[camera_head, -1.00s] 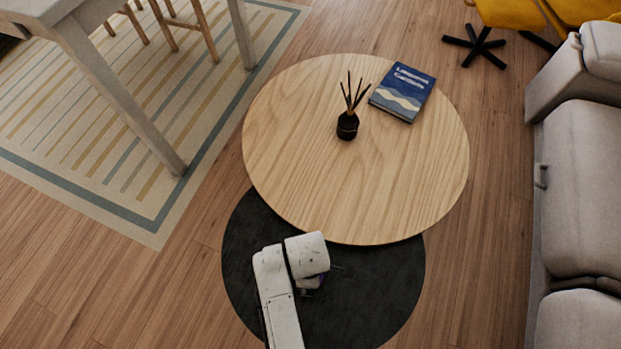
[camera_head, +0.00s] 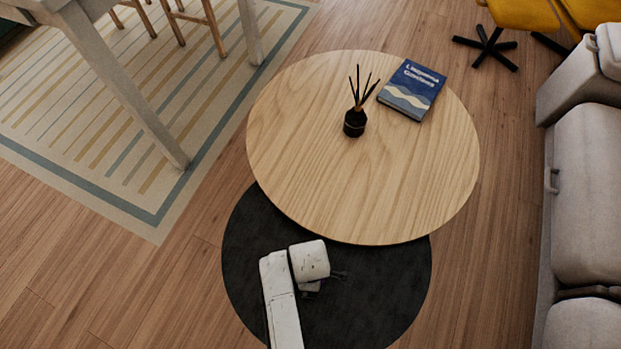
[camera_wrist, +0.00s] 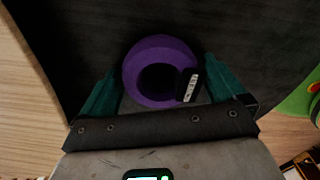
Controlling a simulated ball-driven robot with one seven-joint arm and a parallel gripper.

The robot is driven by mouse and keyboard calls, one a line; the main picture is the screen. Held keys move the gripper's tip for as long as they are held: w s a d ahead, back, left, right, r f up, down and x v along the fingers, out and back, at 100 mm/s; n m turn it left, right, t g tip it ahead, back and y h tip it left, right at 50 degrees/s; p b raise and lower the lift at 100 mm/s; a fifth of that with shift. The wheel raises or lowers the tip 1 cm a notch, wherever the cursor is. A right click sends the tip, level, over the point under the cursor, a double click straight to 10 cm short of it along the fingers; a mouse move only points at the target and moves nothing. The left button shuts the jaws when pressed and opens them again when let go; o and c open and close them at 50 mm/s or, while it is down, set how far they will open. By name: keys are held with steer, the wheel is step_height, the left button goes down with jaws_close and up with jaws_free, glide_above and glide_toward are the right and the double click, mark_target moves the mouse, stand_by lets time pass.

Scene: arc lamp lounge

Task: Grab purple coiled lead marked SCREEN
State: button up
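In the wrist view the purple coiled lead (camera_wrist: 160,48) is a ring with a dark middle, seen near the top centre. A black tag (camera_wrist: 189,86) with small white lettering is at its right side; I cannot read the word surely. My gripper (camera_wrist: 162,68) has its two teal fingers spread on either side of the coil, close to its left and right edges. I cannot tell whether they touch it. In the head view my gripper (camera_head: 322,285) is over the dark round surface (camera_head: 375,315), and the lead is hidden there.
A round wooden table (camera_head: 400,190) overlaps the dark surface's far side, with a reed diffuser (camera_head: 354,122) and a blue book (camera_head: 411,90) on it. A grey sofa (camera_head: 590,190) stands right. A green object (camera_wrist: 300,97) shows at the wrist view's right edge.

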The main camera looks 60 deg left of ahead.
steer(key=c, duration=0.9)
